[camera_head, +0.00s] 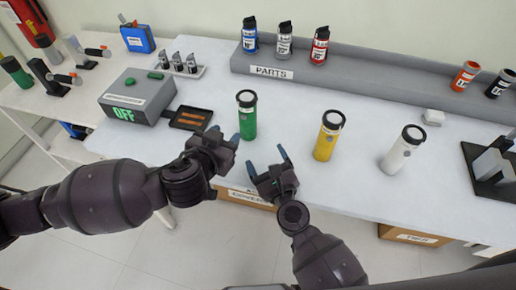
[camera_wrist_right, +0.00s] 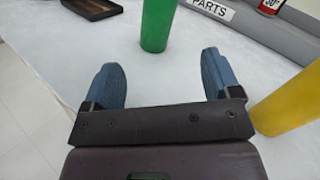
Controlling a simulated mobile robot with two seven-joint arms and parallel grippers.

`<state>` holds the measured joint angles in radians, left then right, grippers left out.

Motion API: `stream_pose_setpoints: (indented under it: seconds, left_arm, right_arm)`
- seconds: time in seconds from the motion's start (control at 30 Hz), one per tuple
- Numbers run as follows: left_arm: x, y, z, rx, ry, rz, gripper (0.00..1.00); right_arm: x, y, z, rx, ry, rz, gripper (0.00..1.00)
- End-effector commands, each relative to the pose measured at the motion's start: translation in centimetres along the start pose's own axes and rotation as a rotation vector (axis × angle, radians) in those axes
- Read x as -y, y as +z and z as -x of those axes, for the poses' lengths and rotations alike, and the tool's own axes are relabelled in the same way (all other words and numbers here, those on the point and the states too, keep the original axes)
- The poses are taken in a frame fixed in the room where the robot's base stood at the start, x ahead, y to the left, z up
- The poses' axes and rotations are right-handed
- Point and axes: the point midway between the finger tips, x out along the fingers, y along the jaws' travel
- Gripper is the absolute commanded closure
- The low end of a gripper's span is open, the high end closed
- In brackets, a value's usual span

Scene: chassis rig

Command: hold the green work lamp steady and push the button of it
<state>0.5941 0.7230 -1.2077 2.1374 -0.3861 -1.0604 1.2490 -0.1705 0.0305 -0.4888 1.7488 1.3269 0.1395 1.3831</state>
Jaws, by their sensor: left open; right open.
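The green work lamp (camera_head: 247,120) stands upright on the white table, with a dark ring at its top. Its lower part also shows in the right wrist view (camera_wrist_right: 157,25), ahead of the open fingers. My left gripper (camera_head: 225,137) is open, close beside the lamp on its left and front; I cannot tell whether it touches. My right gripper (camera_head: 268,163) is open and empty in front of the lamp, apart from it, and its fingers also show in the right wrist view (camera_wrist_right: 160,80). The lamp's button cannot be made out.
A yellow lamp (camera_head: 327,137) and a white lamp (camera_head: 402,150) stand to the right. A grey box reading OFF (camera_head: 138,96) and a dark tray (camera_head: 188,118) lie to the left. A grey PARTS shelf (camera_head: 350,85) runs along the back. The table between the lamps is clear.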

Motion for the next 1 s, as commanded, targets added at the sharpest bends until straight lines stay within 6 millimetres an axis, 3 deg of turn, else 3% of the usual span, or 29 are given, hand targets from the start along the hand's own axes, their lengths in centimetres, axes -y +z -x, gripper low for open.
stream_pose_setpoints:
  seconds: [0.1, 0.33, 0.57, 1.0]
  left_arm:
    - [0.0, 0.0, 0.0, 0.000, 0.001, 0.000, 0.57]
    - [0.0, 0.0, 0.0, 0.000, 0.001, 0.000, 0.57]
    - [0.0, 0.0, 0.0, 0.000, 0.001, 0.000, 0.57]
    - [0.0, 0.0, 0.0, 0.000, 0.001, 0.000, 0.57]
  right_arm:
    - [-0.3, 0.4, -1.8, -0.021, -0.028, -0.169, 0.17]
    - [-0.8, 0.6, -3.4, -0.040, -0.052, -0.352, 0.17]
    - [-0.8, 0.6, -4.9, -0.042, -0.055, -0.379, 0.17]
    - [-0.5, 0.3, -10.8, -0.041, -0.053, -0.374, 0.17]
